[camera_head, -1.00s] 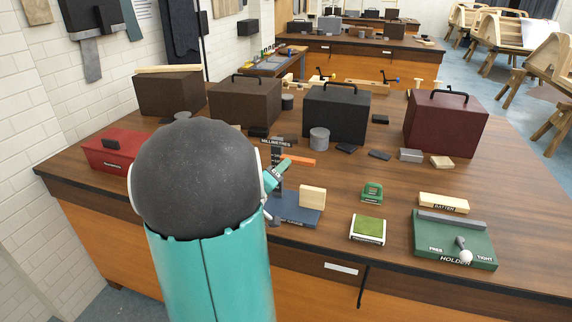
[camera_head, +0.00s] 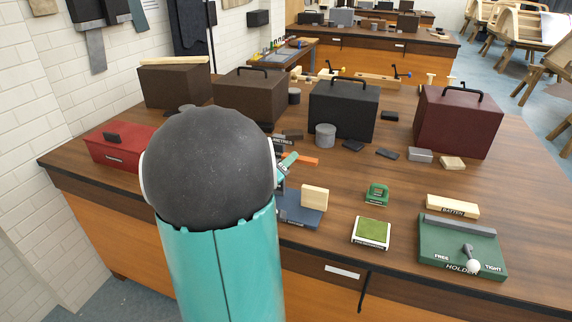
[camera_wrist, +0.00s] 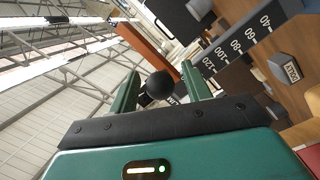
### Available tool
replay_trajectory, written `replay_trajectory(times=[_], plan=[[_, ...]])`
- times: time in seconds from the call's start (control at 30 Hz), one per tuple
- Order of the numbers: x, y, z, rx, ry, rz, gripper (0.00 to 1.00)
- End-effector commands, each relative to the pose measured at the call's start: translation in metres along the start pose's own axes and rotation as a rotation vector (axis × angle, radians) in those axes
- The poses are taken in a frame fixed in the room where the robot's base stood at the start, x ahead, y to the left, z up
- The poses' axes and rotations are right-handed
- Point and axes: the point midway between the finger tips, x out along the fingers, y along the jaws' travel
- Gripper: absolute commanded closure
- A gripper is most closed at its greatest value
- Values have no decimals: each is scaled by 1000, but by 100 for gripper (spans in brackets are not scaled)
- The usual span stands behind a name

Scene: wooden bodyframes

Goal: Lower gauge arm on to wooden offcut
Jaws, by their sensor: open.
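The gauge has a blue base (camera_head: 300,212) at the bench's front, partly hidden behind my arm. The pale wooden offcut (camera_head: 314,198) stands upright on that base. The orange gauge arm (camera_head: 300,160) sticks out to the right above and behind the offcut, apart from it. In the wrist view, the orange arm (camera_wrist: 148,46) runs past the fingertips, and a dark scale strip (camera_wrist: 238,42) carries white numbers. A black ball knob (camera_wrist: 159,86) shows between the two green fingers of my gripper (camera_wrist: 160,84). The fingers are apart; I cannot tell whether either touches the knob.
A green-topped pad (camera_head: 371,232), a small green block (camera_head: 377,194), a batten (camera_head: 452,206) and a green holder (camera_head: 460,245) lie to the right. A grey cylinder (camera_head: 325,135) and a black case (camera_head: 343,108) stand behind. A red box (camera_head: 120,147) sits left.

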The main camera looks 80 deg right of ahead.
Motion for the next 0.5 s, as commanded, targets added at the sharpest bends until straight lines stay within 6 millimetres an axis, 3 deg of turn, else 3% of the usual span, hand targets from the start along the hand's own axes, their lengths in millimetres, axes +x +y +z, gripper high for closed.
replay_trajectory(times=[0.17,0.4,0.5], plan=[[-1,0,0,0,1,0,53],[-1,0,0,0,1,0,100],[0,0,0,0,1,0,100]])
